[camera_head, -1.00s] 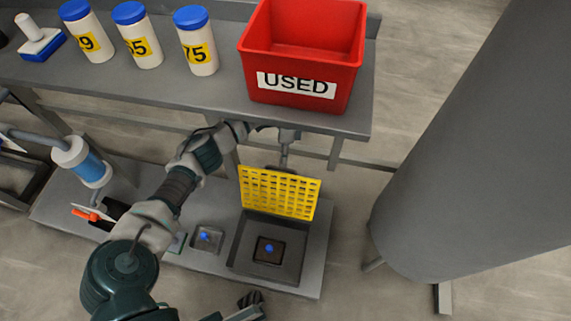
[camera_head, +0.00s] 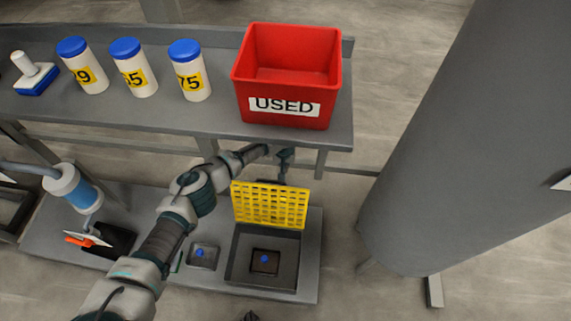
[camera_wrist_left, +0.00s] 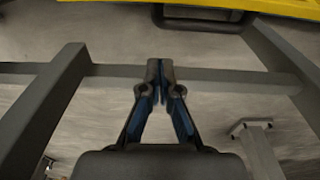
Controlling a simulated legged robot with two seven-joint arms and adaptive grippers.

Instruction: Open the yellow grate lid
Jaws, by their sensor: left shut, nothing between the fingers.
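The yellow grate lid (camera_head: 270,205) stands nearly upright at the back edge of a grey square basin (camera_head: 240,262). The basin is open and a dark square piece with a blue knob (camera_head: 264,260) shows inside it. My left arm reaches in from the lower left, and my left gripper (camera_head: 283,172) is behind the lid, below the shelf, partly hidden. In the left wrist view my left gripper (camera_wrist_left: 160,75) is shut and empty. A yellow edge of the lid (camera_wrist_left: 225,7) crosses the top there, apart from the fingers. A small dark tip at the bottom edge may be my right gripper.
A grey shelf (camera_head: 190,118) above holds a red USED bin (camera_head: 285,75) and white jars with blue caps (camera_head: 190,72). A large grey cylinder (camera_head: 450,140) stands at the right. A small tray (camera_head: 203,257) sits left of the basin.

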